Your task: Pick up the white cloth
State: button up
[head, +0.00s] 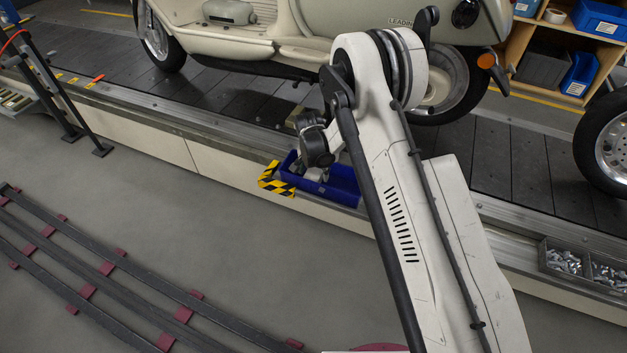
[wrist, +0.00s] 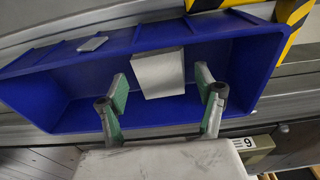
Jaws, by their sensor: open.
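The white cloth (wrist: 158,73) shows in the wrist view as a pale, folded, block-like piece inside a blue bin (wrist: 215,105). My gripper (wrist: 162,86) is open, with one green-padded finger on each side of the cloth. Gaps show between the fingers and the cloth, and I cannot tell how deep the fingertips reach. In the head view the blue bin (head: 342,190) sits at the conveyor's near edge. My arm and wrist hide much of it, and the cloth cannot be made out clearly there.
Yellow-black tape (head: 275,181) marks the bin's left corner. A cream scooter (head: 270,40) stands on the slat conveyor behind. Metal trays of hardware (head: 565,261) sit at the right. Floor rails (head: 110,265) run at lower left.

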aim_at(314, 174)
jog(key=shift+w+f, duration=0.1)
jog(key=shift+f, duration=0.85)
jog(key=c, duration=1.1)
jog(key=shift+r, duration=0.1)
notch_tip(314, 174, up, 10)
jog(key=p, duration=0.3)
